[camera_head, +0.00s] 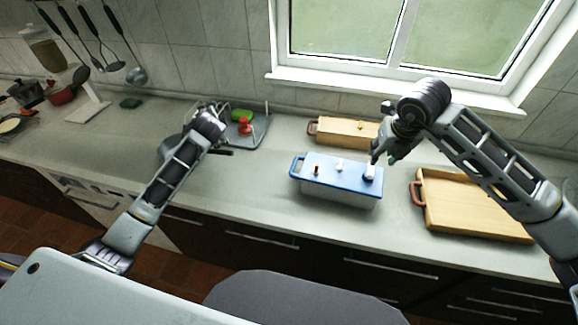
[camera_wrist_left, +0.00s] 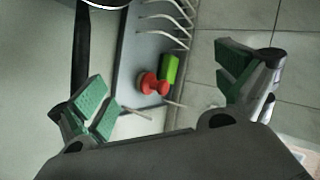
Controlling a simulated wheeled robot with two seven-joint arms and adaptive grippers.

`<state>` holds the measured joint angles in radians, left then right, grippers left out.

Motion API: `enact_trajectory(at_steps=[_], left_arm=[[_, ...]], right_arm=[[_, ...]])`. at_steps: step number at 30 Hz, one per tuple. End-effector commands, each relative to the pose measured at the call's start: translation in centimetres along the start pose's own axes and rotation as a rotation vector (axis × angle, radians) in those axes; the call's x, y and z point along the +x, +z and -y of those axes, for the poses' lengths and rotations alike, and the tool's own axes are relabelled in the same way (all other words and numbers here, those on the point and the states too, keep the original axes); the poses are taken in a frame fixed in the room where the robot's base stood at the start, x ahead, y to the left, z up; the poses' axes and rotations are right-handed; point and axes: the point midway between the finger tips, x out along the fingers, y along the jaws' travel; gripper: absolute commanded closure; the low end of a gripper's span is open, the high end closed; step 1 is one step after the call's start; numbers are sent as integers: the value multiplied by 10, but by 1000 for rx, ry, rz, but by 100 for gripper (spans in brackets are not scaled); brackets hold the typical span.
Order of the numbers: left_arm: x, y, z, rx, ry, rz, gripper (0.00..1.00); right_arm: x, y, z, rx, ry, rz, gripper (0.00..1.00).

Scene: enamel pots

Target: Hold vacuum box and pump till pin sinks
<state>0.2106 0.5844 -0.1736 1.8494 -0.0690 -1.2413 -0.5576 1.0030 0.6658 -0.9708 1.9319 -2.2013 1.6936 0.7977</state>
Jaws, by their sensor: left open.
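The vacuum box (camera_head: 338,197) is pale with a blue lid and a blue handle at its left end, and stands on the counter. A small red pin (camera_head: 317,170) stands at the left of the lid, with a white piece (camera_head: 339,167) near the middle. A white pump knob (camera_head: 370,173) is at the right. My right gripper (camera_head: 374,158) points down just above or at the knob; whether it touches or grips it is unclear. My left gripper (camera_wrist_left: 167,86) is open and empty, away to the left of the box near the dish rack.
The dish rack (camera_head: 261,128) holds a red item (camera_head: 244,127) and a green item (camera_head: 242,115). A pan (camera_head: 170,150) is beside my left gripper. A wooden box (camera_head: 345,131) stands behind the vacuum box, a wooden tray (camera_head: 475,210) right of it.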

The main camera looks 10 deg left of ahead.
Motion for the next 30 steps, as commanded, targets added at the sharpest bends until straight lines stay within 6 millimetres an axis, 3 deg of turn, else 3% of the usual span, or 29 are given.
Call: enact_trajectory(at_steps=[6,15,24,30], left_arm=[[-42,-55,-41,101,101,-79,0],[-112,-115,-97,270,234,-195,0],[-191,-157,-149,467,348,-323,0],[-227,-168,-170,562,393,-380,0]], right_arm=[[0,0,0,0,0,0,64],[0,0,0,0,0,0,64],[0,0,0,0,0,0,64],[0,0,0,0,0,0,64]])
